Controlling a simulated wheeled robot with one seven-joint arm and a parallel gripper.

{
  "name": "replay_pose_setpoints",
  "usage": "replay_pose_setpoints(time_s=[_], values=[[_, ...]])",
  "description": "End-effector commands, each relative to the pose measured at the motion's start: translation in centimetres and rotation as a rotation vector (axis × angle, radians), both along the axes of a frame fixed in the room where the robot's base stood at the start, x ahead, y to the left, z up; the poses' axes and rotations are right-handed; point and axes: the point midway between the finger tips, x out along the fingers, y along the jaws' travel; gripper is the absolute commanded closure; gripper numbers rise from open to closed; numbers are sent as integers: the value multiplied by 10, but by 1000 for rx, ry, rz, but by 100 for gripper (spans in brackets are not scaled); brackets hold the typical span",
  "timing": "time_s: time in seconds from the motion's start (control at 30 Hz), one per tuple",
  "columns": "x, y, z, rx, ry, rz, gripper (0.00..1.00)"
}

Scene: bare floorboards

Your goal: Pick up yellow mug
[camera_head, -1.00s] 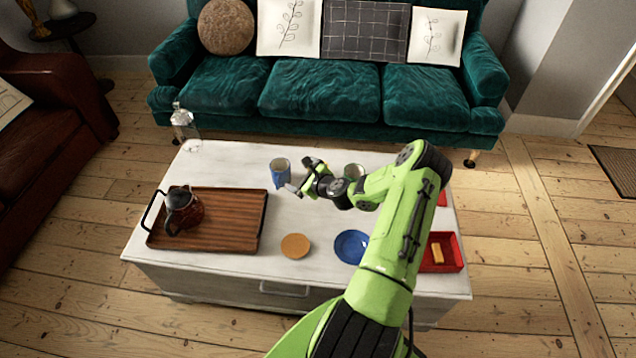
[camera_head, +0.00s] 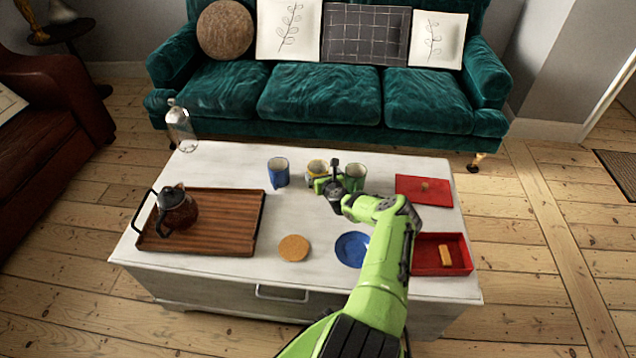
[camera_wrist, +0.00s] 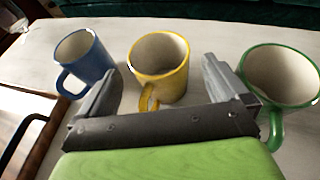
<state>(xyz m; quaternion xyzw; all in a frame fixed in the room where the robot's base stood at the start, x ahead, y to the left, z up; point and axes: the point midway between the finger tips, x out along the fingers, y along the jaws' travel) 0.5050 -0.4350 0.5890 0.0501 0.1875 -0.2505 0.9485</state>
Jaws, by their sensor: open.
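The yellow mug (camera_wrist: 160,68) stands upright in the middle of the wrist view, white inside, its handle turned toward my gripper (camera_wrist: 162,85). My gripper is open and empty, with one finger on each side of the mug's near part and handle. I cannot tell whether a finger touches it. In the head view the yellow mug (camera_head: 316,167) shows partly behind my gripper (camera_head: 322,182) on the white table. A blue mug (camera_wrist: 82,58) stands to its left and a green mug (camera_wrist: 283,78) to its right.
The white table (camera_head: 215,172) also holds a wooden tray (camera_head: 225,240) with a dark pot (camera_head: 175,210), a glass bottle (camera_head: 181,128), an orange disc (camera_head: 294,248), a blue plate (camera_head: 352,248), a red lid (camera_head: 424,189) and a red box (camera_head: 441,268). A green sofa (camera_head: 320,97) stands behind.

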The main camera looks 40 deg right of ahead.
Motion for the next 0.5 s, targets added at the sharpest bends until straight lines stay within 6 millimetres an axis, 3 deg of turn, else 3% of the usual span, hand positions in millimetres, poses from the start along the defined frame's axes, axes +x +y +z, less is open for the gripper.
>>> replay_pose_setpoints(time_s=[0.03,0.17,0.43,0.5], values=[[9,-4,-12,-4,0,0,0],[22,-11,-16,-2,1,1,0],[24,-13,-14,1,2,1,0],[24,-13,-14,1,2,1,11]])
